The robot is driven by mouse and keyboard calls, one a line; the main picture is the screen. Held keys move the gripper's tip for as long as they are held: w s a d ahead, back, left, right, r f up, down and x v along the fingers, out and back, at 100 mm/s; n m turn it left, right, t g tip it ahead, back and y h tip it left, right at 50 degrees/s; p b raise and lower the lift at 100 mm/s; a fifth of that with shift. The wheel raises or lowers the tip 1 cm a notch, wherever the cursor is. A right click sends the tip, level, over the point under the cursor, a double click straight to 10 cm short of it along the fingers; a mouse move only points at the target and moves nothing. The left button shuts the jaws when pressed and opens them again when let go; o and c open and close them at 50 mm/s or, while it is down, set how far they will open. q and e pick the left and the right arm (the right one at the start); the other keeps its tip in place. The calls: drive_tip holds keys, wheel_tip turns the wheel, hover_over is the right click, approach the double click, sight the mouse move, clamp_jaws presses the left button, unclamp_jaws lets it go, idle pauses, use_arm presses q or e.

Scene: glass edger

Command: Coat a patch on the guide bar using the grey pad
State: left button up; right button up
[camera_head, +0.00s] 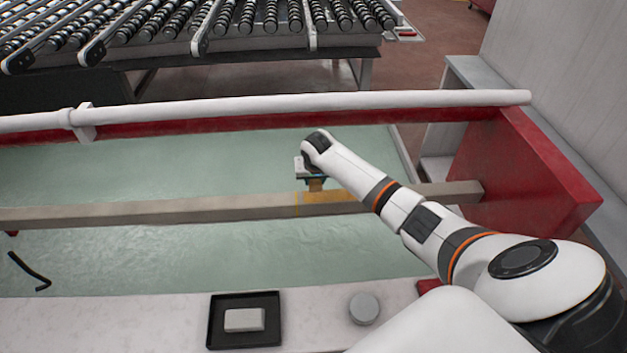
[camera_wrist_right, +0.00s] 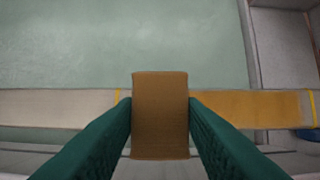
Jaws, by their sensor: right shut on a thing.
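The guide bar (camera_head: 150,213) is a long beige bar crossing the head view; it also shows in the right wrist view (camera_wrist_right: 55,108). Thin yellow lines mark a patch on it. An amber coat (camera_wrist_right: 255,104) covers the patch right of the pad; a narrow strip by the left line looks bare. My right gripper (camera_head: 313,178) is shut on a brown block-shaped pad (camera_wrist_right: 160,115), held across the bar. Its face is brown, not grey; whether it touches the bar is unclear. A light grey block (camera_head: 244,319) lies in a black tray (camera_head: 215,325). My left gripper is out of view.
A round grey tin (camera_head: 364,308) stands right of the tray on the pale ledge (camera_head: 100,325). A white pipe (camera_head: 300,103) runs behind the bar. A red end plate (camera_head: 525,175) stands at right. A black hooked piece (camera_head: 28,271) lies at left.

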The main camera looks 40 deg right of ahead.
wheel_tip(320, 180, up, 3)
drive_tip(key=shift+d+f+p, duration=0.15)
drive_tip(key=shift+f+p, duration=0.05)
drive_tip(key=shift+p, duration=0.75)
drive_tip(key=shift+r, duration=0.2)
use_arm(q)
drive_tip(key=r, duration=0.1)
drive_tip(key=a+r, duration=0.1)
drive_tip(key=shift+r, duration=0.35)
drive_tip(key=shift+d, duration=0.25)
use_arm(e)
drive_tip(key=shift+f, duration=0.15)
